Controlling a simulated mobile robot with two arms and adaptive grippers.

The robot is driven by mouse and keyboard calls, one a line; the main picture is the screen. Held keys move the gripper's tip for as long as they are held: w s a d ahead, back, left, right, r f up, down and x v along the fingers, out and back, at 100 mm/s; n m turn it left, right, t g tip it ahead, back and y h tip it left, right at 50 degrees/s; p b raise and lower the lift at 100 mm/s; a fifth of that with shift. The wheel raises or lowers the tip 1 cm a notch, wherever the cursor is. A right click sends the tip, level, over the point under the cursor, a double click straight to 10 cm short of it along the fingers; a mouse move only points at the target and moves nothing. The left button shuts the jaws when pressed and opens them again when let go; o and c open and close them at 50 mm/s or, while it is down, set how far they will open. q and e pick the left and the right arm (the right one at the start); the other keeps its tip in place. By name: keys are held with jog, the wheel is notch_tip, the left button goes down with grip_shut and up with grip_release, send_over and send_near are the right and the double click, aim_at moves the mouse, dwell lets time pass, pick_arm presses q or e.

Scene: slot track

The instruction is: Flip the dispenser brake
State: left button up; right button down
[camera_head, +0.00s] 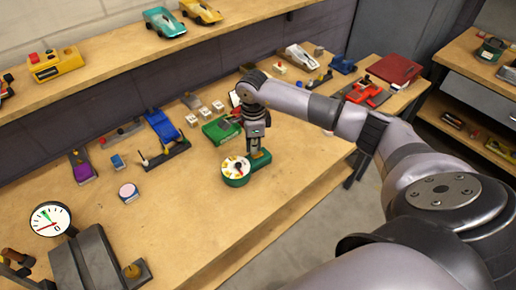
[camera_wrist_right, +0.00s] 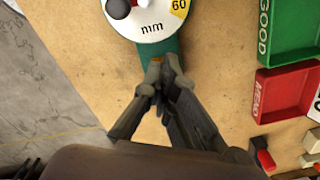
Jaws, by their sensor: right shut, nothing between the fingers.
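The dispenser appears to be the green device with a round white dial (camera_head: 235,169) on the workbench. In the right wrist view its white disc (camera_wrist_right: 152,22) shows "mm", a yellow "60" patch and a dark knob, above a green body (camera_wrist_right: 172,48). My right gripper (camera_head: 257,148) points down over the green body, beside the dial. In the wrist view its fingertips (camera_wrist_right: 163,70) are together and empty at the body's near end. A small orange part (camera_wrist_right: 157,60) shows at the fingertips; I cannot tell whether they touch it. The brake is not clearly identifiable. My left gripper is out of view.
A green tray marked "GOOD" (camera_wrist_right: 288,30) and a red tray (camera_wrist_right: 286,92) lie right of the dispenser in the wrist view. A pink-topped round piece (camera_head: 128,192) and a gauge (camera_head: 50,218) are left. Bare bench (camera_head: 185,225) lies in front.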

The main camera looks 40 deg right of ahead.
aim_at(254, 156)
jog(key=shift+s+f+b, duration=0.1)
jog(key=shift+f+b, duration=0.8)
jog(key=shift+f, duration=0.2)
dwell(0.4)
jog(key=shift+r+p, duration=0.55)
jog(key=shift+r, duration=0.25)
jog(key=shift+r+p, duration=1.45)
jog(key=shift+r, duration=1.3)
jog(key=shift+f, duration=0.1)
